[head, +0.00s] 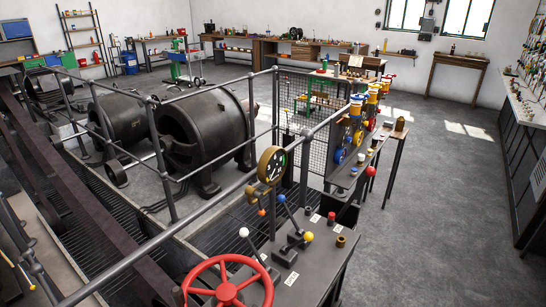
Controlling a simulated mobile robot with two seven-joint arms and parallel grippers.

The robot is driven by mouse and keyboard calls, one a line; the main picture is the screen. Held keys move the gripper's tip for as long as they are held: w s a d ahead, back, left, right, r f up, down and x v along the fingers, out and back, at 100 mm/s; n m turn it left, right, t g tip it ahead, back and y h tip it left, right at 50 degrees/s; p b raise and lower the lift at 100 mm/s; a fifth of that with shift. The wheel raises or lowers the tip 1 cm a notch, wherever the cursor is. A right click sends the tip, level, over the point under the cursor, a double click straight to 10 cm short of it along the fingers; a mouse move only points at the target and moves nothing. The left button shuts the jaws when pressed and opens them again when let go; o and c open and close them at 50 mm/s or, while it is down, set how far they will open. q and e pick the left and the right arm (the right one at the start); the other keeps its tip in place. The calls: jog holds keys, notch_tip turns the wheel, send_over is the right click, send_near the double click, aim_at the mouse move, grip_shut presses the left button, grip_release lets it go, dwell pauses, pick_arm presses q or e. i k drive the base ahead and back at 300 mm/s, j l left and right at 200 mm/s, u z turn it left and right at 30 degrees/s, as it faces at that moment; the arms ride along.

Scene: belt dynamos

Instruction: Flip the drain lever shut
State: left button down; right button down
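A control bench (318,262) stands in the lower middle of the head view, with several levers on its top. One lever has a white knob (244,232), one a yellow knob (308,237), and one a blue grip (281,199). A small brass fitting with an orange tip (261,212) sits below the round gauge (271,165). White labels lie by the levers, too small to read, so I cannot tell which is the drain lever or its position. Neither of my grippers is in view.
A red handwheel (228,285) stands at the bench's front. A grey railing (200,212) runs between bench and dark dynamos (205,130). Open floor (430,220) lies to the right.

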aim_at(308, 237)
jog(key=k+l+u, duration=0.1)
jog(key=l, duration=0.3)
jog(key=k+l+u, duration=0.1)
jog(key=k+l, duration=0.25)
jog(key=k+l+u, duration=0.1)
jog(key=k+l, duration=0.15)
jog(key=l, duration=0.15)
jog(key=i+j+u, duration=0.25)
jog(key=i, duration=0.25)
jog(key=i+u, duration=0.25)
jog(key=i, duration=0.25)
